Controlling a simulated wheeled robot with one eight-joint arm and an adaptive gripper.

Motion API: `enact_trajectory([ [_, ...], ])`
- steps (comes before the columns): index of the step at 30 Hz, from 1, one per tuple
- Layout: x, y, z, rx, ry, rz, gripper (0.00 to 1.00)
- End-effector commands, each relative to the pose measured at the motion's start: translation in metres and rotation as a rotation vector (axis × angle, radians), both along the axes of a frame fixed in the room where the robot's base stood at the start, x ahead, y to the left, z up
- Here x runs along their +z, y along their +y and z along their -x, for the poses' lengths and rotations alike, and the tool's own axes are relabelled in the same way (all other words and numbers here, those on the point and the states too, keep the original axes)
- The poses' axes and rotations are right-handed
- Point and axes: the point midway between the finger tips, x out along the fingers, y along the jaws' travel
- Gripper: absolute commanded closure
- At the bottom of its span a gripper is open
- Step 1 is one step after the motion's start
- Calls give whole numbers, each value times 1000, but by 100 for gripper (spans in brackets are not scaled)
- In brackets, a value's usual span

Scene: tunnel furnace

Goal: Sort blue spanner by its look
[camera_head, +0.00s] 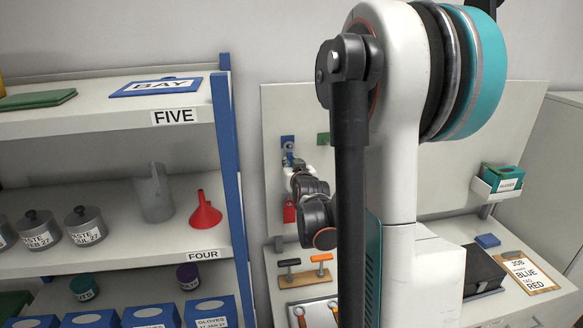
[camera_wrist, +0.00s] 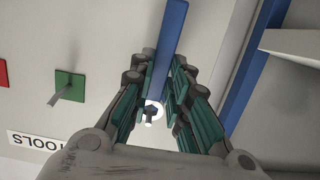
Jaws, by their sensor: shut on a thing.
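The blue spanner (camera_wrist: 168,50) is a long flat blue bar in the wrist view, running from the top edge down between my fingers. My gripper (camera_wrist: 168,90) is shut on it, with green pads on both sides. A pale ring with a dark peg-like tip shows at its lower end; I cannot tell whether the peg passes through it. In the head view my gripper (camera_head: 291,165) is at the pale board, just below a blue square (camera_head: 287,141). The spanner is barely visible there. A green square (camera_wrist: 69,86) with a peg stands to the left in the wrist view.
A shelf with a blue upright (camera_head: 229,150) stands close to the left of my gripper. A red item (camera_head: 289,211) is just below it. A wooden tool rack (camera_head: 304,279) and a clipboard (camera_head: 530,273) reading "JOB", "BLUE", "RED" lie on the bench. A glove box (camera_head: 502,178) is at right.

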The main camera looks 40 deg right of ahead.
Motion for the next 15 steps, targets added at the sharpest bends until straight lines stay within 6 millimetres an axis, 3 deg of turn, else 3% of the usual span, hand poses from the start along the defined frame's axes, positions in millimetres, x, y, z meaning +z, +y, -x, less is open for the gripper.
enact_trajectory([
  [3, 0, 0, 0, 0, -1, 1, 100],
  [4, 0, 0, 0, 0, -1, 1, 81],
  [7, 0, 0, 0, 0, 0, 0, 60],
  [15, 0, 0, 0, 0, 0, 0, 60],
])
